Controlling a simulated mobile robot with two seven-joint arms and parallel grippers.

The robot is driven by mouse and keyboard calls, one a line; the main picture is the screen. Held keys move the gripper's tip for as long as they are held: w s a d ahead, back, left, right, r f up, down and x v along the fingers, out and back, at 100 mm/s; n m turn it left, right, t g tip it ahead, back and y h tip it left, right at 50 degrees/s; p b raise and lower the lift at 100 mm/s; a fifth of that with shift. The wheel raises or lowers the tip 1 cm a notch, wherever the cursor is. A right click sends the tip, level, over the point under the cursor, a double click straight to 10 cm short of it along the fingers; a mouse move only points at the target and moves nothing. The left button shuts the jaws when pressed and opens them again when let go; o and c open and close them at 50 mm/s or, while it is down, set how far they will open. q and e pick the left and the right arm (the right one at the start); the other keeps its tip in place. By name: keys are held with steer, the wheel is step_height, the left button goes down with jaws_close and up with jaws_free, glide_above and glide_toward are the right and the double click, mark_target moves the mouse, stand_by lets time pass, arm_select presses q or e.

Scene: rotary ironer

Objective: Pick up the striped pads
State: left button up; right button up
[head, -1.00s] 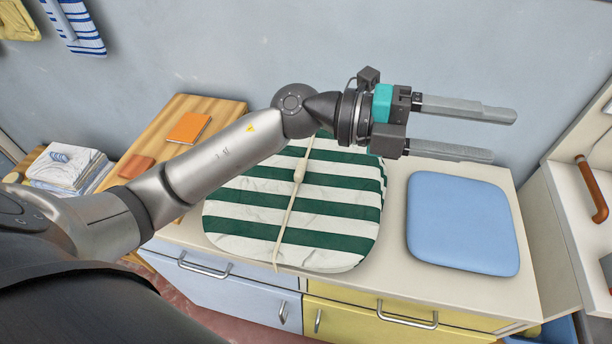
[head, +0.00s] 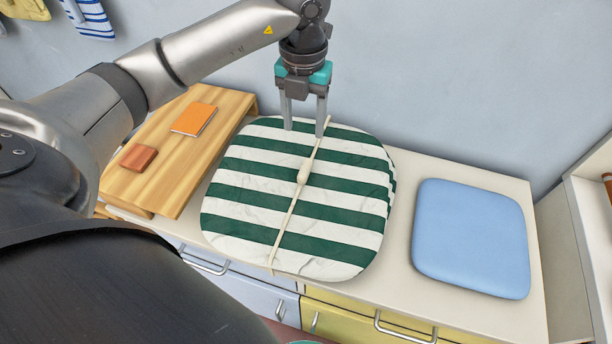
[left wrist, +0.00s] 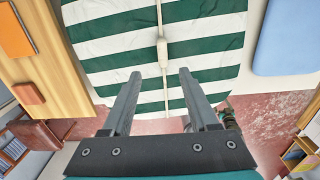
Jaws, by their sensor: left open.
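The striped pads (head: 335,210) lie as a green-and-white stack on the counter. A cream cord with a thicker grip piece (head: 303,172) runs over the top from back to front. In the left wrist view the pads (left wrist: 205,45) fill the upper middle, with the cord (left wrist: 162,55) between my fingers. My left gripper (head: 304,131) is open and empty, pointing down at the back edge of the stack, its fingers to either side of the cord's line. I cannot tell whether they touch the pads. A teal sliver at the head view's bottom edge may be my right gripper; its jaws are hidden.
A blue pad (head: 470,238) lies on the counter to the right. A wooden board (head: 180,165) at left holds an orange notebook (head: 193,119) and a brown block (head: 138,157). The wall is close behind. A shelf unit (head: 590,200) stands at the right edge.

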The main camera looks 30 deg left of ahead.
arm_select(q)
glide_above(305, 167)
steer(key=f, duration=0.7)
steer(key=shift+w+a, duration=0.15)
steer(key=shift+a, duration=0.05)
steer(key=shift+d+f, duration=0.2)
steer(key=shift+f, duration=2.55)
steer(key=shift+s, duration=0.2)
steer(key=shift+c, duration=0.2)
jaws_close()
steer(key=shift+w+r, duration=0.1)
steer(key=shift+r, duration=0.05)
